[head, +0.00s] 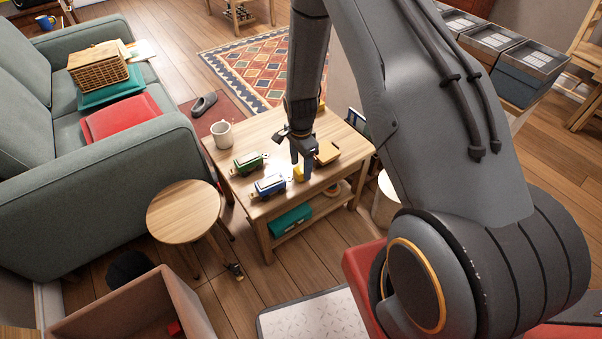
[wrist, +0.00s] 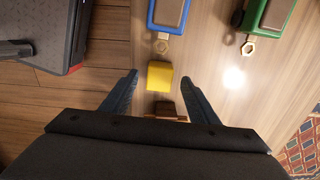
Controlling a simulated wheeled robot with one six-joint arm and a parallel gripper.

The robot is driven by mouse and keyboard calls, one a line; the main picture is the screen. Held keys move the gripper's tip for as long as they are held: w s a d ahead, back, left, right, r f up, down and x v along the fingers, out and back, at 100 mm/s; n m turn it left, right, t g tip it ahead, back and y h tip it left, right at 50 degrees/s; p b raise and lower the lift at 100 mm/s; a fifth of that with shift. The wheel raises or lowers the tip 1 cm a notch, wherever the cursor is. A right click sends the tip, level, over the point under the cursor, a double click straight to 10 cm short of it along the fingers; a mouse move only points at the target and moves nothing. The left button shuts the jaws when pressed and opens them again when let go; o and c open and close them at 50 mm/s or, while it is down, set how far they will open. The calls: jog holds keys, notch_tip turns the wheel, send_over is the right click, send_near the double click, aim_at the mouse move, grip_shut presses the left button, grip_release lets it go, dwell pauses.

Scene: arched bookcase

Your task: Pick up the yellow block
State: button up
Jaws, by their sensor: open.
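The yellow block (wrist: 159,75) lies on the wooden table top, near the table's edge in the wrist view. In the head view the yellow block (head: 298,173) shows only in part, beside my fingers. My gripper (head: 301,172) points down over the table. In the wrist view my gripper (wrist: 160,75) is open, with one finger on each side of the block's place and a gap to both. Nothing is held. I cannot tell exactly how high the fingertips are above the table.
A blue toy wagon (head: 269,186) and a green toy wagon (head: 249,163) stand left of the block. A white mug (head: 222,135) stands at the table's far left corner. A brown wooden piece (head: 327,153) lies to the right. A round stool (head: 184,211) stands left of the table (head: 262,217).

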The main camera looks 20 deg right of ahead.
jog(key=shift+f, duration=1.25)
jog(key=c, duration=1.1)
jog(key=shift+c, duration=0.2)
